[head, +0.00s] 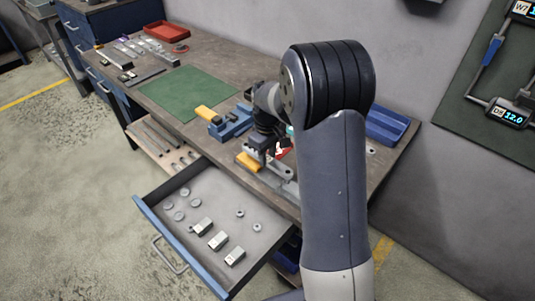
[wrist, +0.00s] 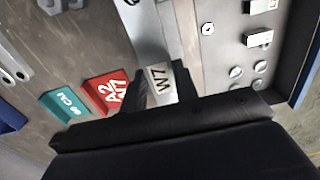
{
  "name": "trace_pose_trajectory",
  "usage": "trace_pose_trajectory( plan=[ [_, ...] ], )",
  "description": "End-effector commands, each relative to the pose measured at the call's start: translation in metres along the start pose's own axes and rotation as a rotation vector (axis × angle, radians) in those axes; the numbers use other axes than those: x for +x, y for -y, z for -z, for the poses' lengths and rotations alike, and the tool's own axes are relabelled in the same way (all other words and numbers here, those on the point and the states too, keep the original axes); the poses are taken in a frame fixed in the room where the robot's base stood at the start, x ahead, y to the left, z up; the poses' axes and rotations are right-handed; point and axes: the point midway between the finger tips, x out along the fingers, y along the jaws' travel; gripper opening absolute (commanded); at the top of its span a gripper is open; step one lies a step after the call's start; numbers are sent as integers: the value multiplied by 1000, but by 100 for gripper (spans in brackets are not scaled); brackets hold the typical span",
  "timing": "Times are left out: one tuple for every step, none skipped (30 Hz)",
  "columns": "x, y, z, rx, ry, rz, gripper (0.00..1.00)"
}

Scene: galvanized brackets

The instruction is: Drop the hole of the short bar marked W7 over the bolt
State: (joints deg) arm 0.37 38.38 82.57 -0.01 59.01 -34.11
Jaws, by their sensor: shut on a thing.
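The short bar marked W7 (wrist: 161,77) shows its pale, labelled face between the dark fingers of my gripper (wrist: 162,86) in the wrist view. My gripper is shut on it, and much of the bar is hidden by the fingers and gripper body. In the head view my gripper (head: 264,150) is over the front edge of the bench, partly hidden by my arm. A light grey metal piece (wrist: 148,35) lies just beyond the bar in the wrist view. I cannot make out the bolt or the bar's hole clearly.
A red block (wrist: 108,93) and a teal block (wrist: 65,104) lie close to my gripper. An open drawer (head: 265,245) with washers and metal blocks juts out below. A blue vise (head: 232,124) and green mat (head: 188,92) are on the bench (head: 225,70).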

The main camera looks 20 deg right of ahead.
Motion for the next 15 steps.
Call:
trace_pose_trajectory(
  plan=[
    [2,0,0,0,0,0,0],
    [3,0,0,0,0,0,0],
    [4,0,0,0,0,0,0],
    [5,0,0,0,0,0,0],
    [5,0,0,0,0,0,0],
    [6,0,0,0,0,0,0],
    [7,0,0,0,0,0,0],
    [8,0,0,0,0,0,0],
    [9,0,0,0,0,0,0],
    [10,0,0,0,0,0,0],
    [10,0,0,0,0,0,0],
    [11,0,0,0,0,0,0],
    [12,0,0,0,0,0,0],
    [13,0,0,0,0,0,0],
    [14,0,0,0,0,0,0]
  ],
)
